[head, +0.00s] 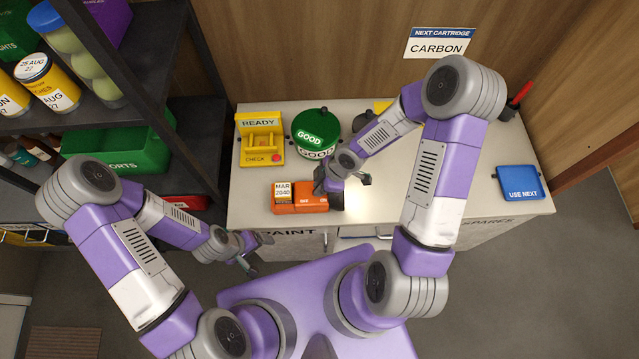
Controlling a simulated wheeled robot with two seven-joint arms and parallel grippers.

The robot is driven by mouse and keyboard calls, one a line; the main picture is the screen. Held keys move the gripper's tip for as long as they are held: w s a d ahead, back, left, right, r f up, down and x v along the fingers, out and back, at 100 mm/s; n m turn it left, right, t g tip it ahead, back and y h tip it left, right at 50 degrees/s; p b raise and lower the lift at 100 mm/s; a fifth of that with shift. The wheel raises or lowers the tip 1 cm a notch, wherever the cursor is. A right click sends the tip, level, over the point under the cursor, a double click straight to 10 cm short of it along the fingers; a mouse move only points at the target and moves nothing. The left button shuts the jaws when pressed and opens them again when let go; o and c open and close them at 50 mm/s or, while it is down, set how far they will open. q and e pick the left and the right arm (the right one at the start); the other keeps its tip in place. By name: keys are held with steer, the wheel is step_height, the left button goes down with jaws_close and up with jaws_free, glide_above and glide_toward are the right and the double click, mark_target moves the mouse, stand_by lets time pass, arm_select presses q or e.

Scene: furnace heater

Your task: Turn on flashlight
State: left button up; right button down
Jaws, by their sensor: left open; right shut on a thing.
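An orange block-shaped object with a dark right end (311,203), which looks like the flashlight, lies on the white counter (400,215). A white label reading MAR 2040 stands at its left end. A bright patch shows on the counter just right of the dark end. My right gripper (342,184) is at the right part of the orange object and is shut on it; its fingers partly cover the contact. My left gripper (257,254) is open and empty, in front of the counter's left front edge.
A yellow READY/CHECK stand (259,150) with a red button, a green GOOD canister (316,131) and a blue USE NEXT box (519,182) stand on the counter. Dark shelves (150,45) with jars and a green crate (115,150) are at left. The counter's middle right is clear.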

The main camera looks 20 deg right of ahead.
stand_by(0.4)
steer(key=c, duration=1.1)
jaws_free()
steer(key=shift+r, duration=0.1)
steer(key=p+v, duration=0.3)
steer(key=v, duration=0.4)
steer(key=shift+d+r, duration=0.1)
steer(key=shift+r, duration=0.05)
